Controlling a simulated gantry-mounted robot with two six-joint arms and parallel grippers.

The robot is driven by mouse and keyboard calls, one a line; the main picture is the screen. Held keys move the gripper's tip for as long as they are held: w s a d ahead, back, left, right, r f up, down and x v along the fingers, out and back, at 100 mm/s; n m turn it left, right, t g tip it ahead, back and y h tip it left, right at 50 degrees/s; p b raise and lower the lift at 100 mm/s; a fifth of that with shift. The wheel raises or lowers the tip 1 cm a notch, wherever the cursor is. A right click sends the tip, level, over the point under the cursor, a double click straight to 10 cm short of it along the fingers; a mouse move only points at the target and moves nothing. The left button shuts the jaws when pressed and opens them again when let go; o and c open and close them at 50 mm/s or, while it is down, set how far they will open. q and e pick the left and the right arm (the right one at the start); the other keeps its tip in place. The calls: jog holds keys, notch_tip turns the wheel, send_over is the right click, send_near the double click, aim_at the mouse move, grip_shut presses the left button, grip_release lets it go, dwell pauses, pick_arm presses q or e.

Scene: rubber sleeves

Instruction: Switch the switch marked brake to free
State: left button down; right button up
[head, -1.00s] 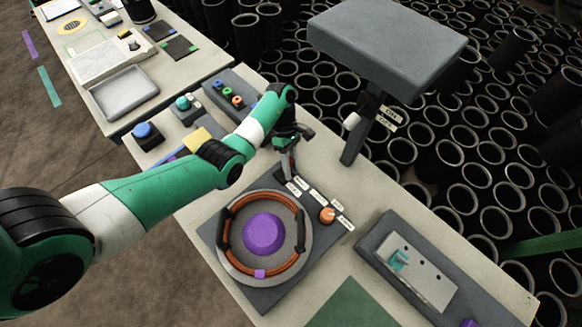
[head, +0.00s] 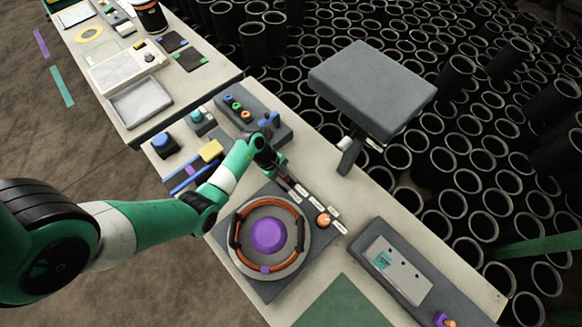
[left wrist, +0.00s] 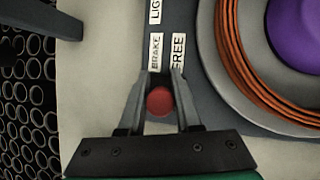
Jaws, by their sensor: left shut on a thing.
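In the left wrist view a red round knob (left wrist: 158,101) sits between the fingers of my left gripper (left wrist: 160,76), which is shut on it. White labels reading BRAKE (left wrist: 156,55) and FREE (left wrist: 178,50) lie just past the fingertips, side by side. Most of the switch's base is hidden under the gripper. In the head view my left gripper (head: 288,184) reaches down at the upper edge of the grey turntable base (head: 262,284), beside the row of white labels (head: 318,205). My right gripper is out of view.
An orange knob (head: 323,220) and a coiled ring around a purple dome (head: 268,236) are close by. A large grey box on a post (head: 372,88) stands behind. A grey panel (head: 398,272) lies to the right.

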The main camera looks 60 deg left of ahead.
pick_arm(q)
jog(key=shift+s+d+t, duration=0.1)
jog(key=shift+s+t, duration=0.2)
jog(key=shift+t, duration=0.5)
jog(key=shift+f, duration=0.1)
jog(key=c, duration=0.9)
grip_release()
jog(key=p+v, duration=0.2)
jog(key=v, duration=0.4)
jog(key=p+v, duration=0.1)
jog(key=v, duration=0.4)
jog(key=shift+s+d+r+p, duration=0.1)
jog(key=shift+s+r+p, duration=0.15)
jog(key=shift+r+p, duration=0.15)
jog(key=shift+f, duration=0.1)
